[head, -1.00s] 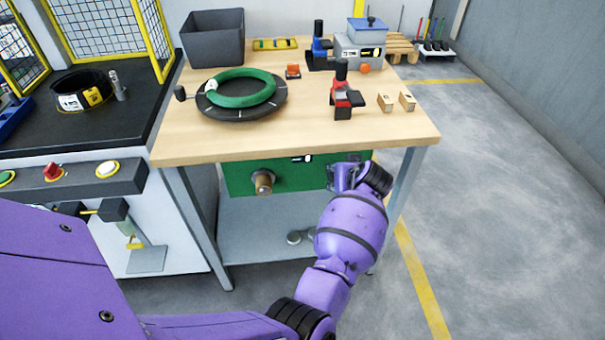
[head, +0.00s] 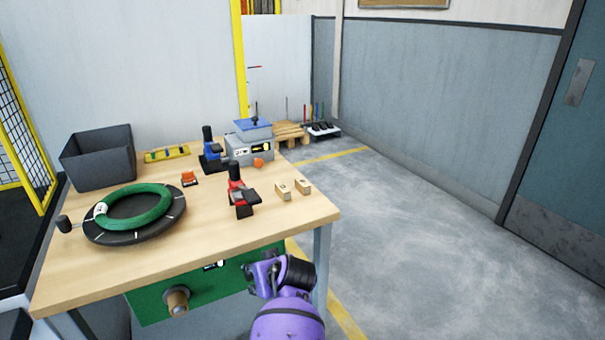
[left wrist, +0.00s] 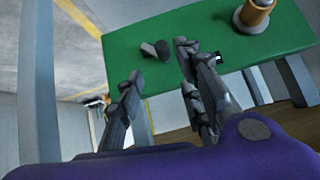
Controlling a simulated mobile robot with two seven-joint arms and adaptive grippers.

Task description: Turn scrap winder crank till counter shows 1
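The scrap winder is a green panel (head: 150,308) under the front edge of the workbench, with a copper-coloured spool (head: 177,300) sticking out. A small counter window (head: 213,265) sits near its top edge; its digit is too small to read. In the left wrist view a dark crank knob (left wrist: 155,50) stands out from the green panel (left wrist: 190,20). My left gripper (head: 262,278) is at the panel's right end. In the left wrist view its fingers (left wrist: 160,64) are apart, with the knob just beyond and between them; contact cannot be told. My right gripper is not in view.
On the workbench (head: 120,265) are a green coil (head: 140,208) on a black turntable (head: 120,238), a grey bin (head: 98,160), a red-and-black tool (head: 240,195) and wooden blocks (head: 283,191). The bench leg (head: 322,262) is close to my left arm. Floor to the right is clear.

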